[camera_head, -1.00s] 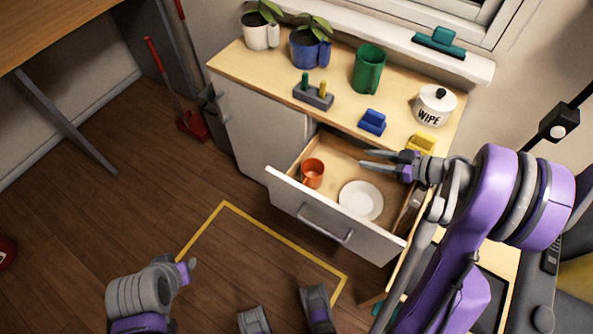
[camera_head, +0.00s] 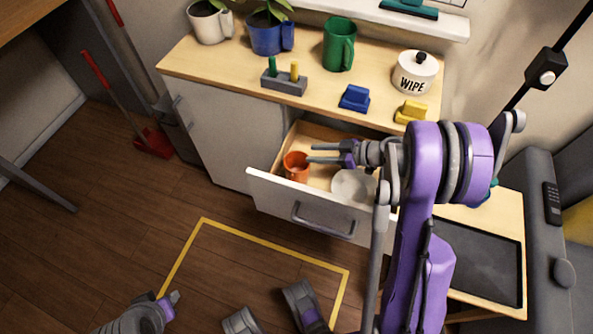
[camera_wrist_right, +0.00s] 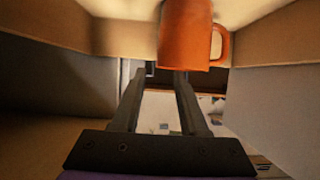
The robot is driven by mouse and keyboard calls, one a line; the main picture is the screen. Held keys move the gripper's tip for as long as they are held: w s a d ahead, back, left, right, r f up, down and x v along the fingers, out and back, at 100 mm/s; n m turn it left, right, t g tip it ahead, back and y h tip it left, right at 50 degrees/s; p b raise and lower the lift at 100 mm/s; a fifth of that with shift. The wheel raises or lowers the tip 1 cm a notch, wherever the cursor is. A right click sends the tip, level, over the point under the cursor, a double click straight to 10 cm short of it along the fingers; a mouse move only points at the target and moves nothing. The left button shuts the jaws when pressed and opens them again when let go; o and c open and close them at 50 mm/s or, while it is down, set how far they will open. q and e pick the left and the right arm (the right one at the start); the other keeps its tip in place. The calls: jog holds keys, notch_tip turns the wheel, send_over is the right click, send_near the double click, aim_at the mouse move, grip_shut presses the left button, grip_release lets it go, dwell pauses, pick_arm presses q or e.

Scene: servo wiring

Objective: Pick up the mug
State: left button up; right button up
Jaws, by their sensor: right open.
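An orange mug (camera_head: 294,168) stands in the open drawer (camera_head: 262,185), near its left end. My right gripper (camera_head: 310,153) reaches into the drawer from the right, open and empty, with its fingertips pointing at the mug's upper right side. In the right wrist view the mug (camera_wrist_right: 184,38) shows beyond the fingertips of my right gripper (camera_wrist_right: 160,74), its handle to the right. I cannot tell whether a fingertip touches it. My left gripper (camera_head: 172,300) is low at the left, away from the drawer; its jaw opening is unclear.
A white plate (camera_head: 352,186) lies in the drawer under my right arm. On the counter (camera_head: 225,62) above stand a green mug (camera_head: 338,46), a peg block (camera_head: 284,84), a blue block (camera_head: 354,98), a yellow block (camera_head: 411,111) and a white WIPE jar (camera_head: 414,74).

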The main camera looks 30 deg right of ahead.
aim_at(305, 153)
jog(key=x, duration=0.4)
jog(key=shift+w+b, duration=0.15)
jog(key=shift+b, duration=0.15)
grip_shut()
jog(key=shift+d+f, duration=0.1)
dwell(1.0)
